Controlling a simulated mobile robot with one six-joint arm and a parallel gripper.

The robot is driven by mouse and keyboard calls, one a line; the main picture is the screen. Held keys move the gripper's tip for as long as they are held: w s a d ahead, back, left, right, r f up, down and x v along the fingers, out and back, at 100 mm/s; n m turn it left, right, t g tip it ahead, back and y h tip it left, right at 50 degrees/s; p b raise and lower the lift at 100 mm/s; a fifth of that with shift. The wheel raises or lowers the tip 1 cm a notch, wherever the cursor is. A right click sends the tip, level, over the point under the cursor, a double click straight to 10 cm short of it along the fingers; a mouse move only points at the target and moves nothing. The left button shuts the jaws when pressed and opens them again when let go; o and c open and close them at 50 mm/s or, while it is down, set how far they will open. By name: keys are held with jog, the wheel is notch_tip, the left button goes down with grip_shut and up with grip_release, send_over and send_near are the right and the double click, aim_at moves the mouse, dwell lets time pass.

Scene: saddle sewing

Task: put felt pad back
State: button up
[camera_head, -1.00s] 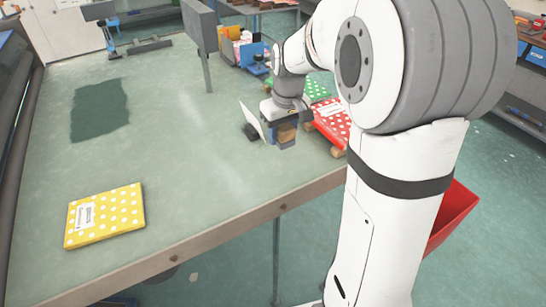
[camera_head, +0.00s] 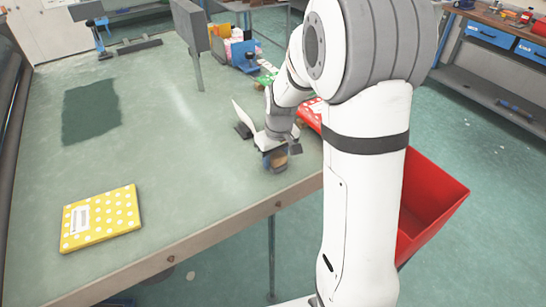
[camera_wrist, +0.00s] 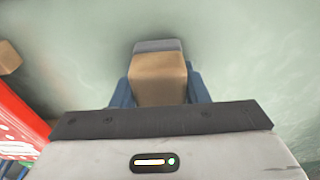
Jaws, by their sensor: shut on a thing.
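My gripper (camera_head: 276,158) is low over the near right part of the green worktable (camera_head: 170,150). In the wrist view my gripper (camera_wrist: 159,85) has its blue fingers on both sides of a tan block with a grey far end (camera_wrist: 158,75), and it is shut on it. This block, which I take for the felt pad, also shows in the head view (camera_head: 280,160). I cannot tell whether it touches the table. A dark green rectangle (camera_head: 91,110) lies flat at the table's left.
A yellow dotted packet (camera_head: 100,218) lies near the front left. A red dotted packet (camera_head: 312,115) is just right of my gripper, and a green one (camera_head: 266,68) lies behind. A grey panel on a post (camera_head: 192,35) stands farther back. The table's middle is clear.

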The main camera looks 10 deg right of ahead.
aim_at(277, 154)
jog(key=shift+f, duration=0.25)
jog(key=o, duration=1.1)
jog(key=shift+r, duration=0.1)
jog(key=r, duration=0.7)
jog(key=s+r+b, duration=0.1)
jog(key=r, duration=0.2)
jog(key=shift+s+d+r, duration=0.1)
jog(key=shift+d+r, duration=0.1)
jog(key=shift+r, duration=0.2)
jog(key=shift+s+r, duration=0.2)
jog(key=shift+r, duration=0.45)
jog(key=s+m, duration=0.1)
jog(key=s, duration=0.5)
jog(key=s+m+t, duration=0.1)
jog(key=s, duration=0.6)
jog(key=s+m, duration=0.1)
jog(key=s, duration=0.6)
jog(key=shift+a+f+m+t, duration=0.25)
jog(key=shift+a+m+t, duration=0.05)
